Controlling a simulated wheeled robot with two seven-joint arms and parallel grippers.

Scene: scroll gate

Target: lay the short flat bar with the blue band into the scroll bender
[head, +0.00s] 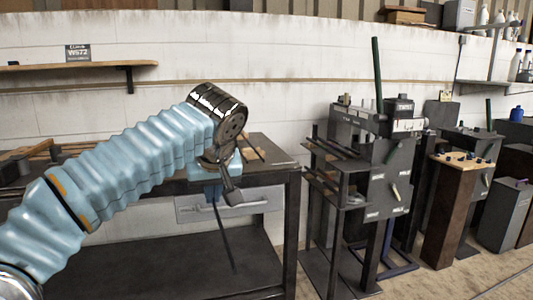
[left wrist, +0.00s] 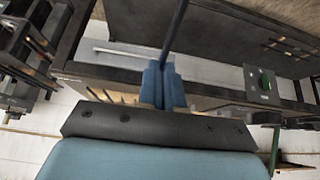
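My left gripper (head: 213,192) hangs in front of the workbench's right part. It is shut on a thin dark bar (head: 225,238), which points down below the bench top, slightly tilted. In the left wrist view the blue fingers (left wrist: 162,85) are closed around the bar (left wrist: 177,30). No blue band on the bar can be made out; it may be hidden by the fingers. A dark machine labelled TWIST (head: 404,107) stands to the right, apart from the gripper. I cannot tell which machine is the scroll bender. My right gripper is not in view.
The dark workbench (head: 288,178) has a drawer below its top and a lower shelf. A dark bar rack (head: 330,165) stands right of it. More machines (head: 466,143) stand farther right. A wall shelf (head: 100,65) is at the upper left. Some floor is clear at front right.

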